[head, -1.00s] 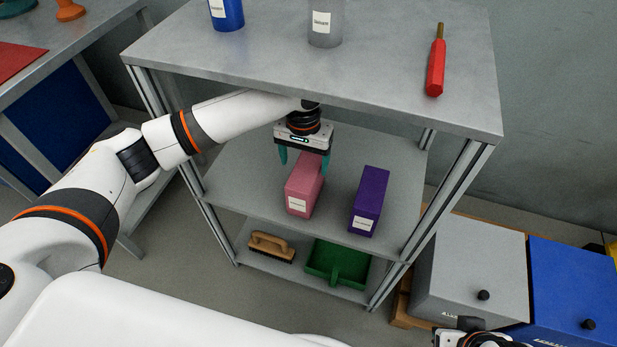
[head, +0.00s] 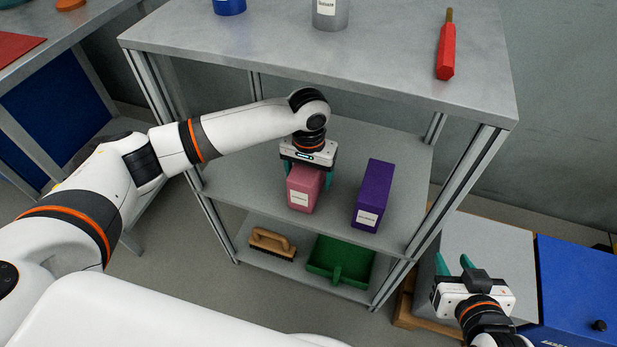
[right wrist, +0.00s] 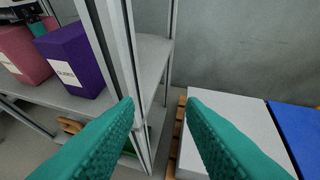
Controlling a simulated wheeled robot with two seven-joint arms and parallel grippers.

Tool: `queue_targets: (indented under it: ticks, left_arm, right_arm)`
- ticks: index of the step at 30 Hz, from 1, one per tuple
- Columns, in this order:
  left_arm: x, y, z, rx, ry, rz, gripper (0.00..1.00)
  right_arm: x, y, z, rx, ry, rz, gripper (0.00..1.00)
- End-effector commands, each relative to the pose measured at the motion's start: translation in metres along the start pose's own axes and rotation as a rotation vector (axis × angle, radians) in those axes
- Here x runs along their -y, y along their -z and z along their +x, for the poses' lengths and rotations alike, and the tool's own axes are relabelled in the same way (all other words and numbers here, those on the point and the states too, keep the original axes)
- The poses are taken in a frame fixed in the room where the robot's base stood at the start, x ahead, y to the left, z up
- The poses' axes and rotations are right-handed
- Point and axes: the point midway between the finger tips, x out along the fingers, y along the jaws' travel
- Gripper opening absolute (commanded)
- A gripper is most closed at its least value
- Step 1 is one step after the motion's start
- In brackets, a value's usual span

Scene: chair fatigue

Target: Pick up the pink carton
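The pink carton (head: 301,197) stands upright on the middle shelf (head: 240,185), its white label facing me. It also shows at the left edge of the right wrist view (right wrist: 22,52). My left gripper (head: 307,178) points down over the carton, with one teal finger on each side of it. The fingers look as wide apart as before; contact with the carton's sides cannot be made out. My right gripper (head: 453,264) is open and empty, to the right of the shelf unit. Its two fingers stand well apart in the right wrist view (right wrist: 160,115).
A purple carton (head: 372,195) stands just right of the pink one. A brush (head: 271,243) and a green dustpan (head: 340,262) lie on the lowest shelf. A grey box (head: 485,250) and a blue box (head: 575,290) stand right.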

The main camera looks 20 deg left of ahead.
Motion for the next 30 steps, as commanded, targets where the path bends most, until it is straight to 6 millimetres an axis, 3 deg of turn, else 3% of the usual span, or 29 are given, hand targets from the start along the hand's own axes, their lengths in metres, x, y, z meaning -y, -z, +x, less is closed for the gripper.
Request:
queue_targets:
  ticks: [3,13,25,30]
  left_arm:
    - [0.0,0.0,0.0,0.0,0.0,0.0,0.75]
    - [0.0,0.0,0.0,-0.001,0.0,-0.001,0.21]
    - [0.0,0.0,-0.005,0.001,0.001,-0.001,0.2]
    - [0.0,-0.001,-0.015,0.001,0.001,-0.001,0.2]
  right_arm:
    - [0.0,0.0,0.0,-0.001,0.0,0.0,0.36]
    - [0.0,0.001,0.0,-0.003,0.001,0.0,0.36]
    - [0.001,0.003,-0.001,-0.026,0.001,0.0,0.36]
    - [0.004,0.022,-0.009,-0.141,0.008,0.001,0.36]
